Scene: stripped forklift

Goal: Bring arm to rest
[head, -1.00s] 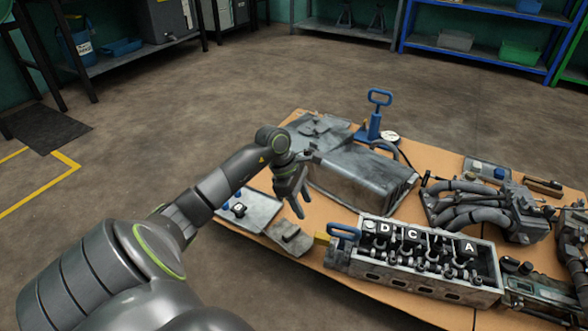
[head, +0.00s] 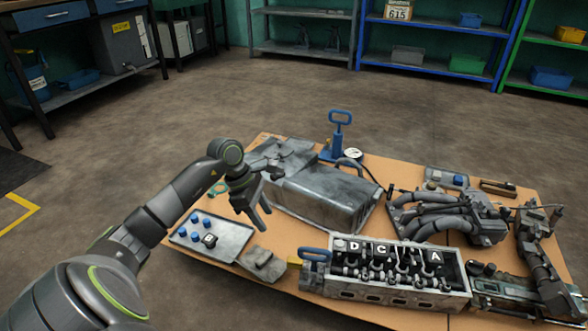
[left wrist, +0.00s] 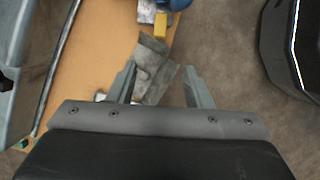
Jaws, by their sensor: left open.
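My left gripper (head: 254,218) is open and empty in the head view, with its fingers pointing down above the table's left part. It hangs between the grey tray (head: 232,238) and the large grey metal housing (head: 318,192). In the left wrist view its two fingers (left wrist: 158,88) stand apart, with a crumpled grey cloth-like piece (left wrist: 154,66) showing beyond and between them. That grey piece also lies at the table's front left in the head view (head: 262,264).
The wooden table (head: 390,178) carries an engine block (head: 395,283) with parts marked D, C and A, a blue-handled pump (head: 338,135) and grey manifold pipes (head: 432,218). The tray holds several blue caps and a black piece marked B. Floor (head: 150,140) left of the table is clear.

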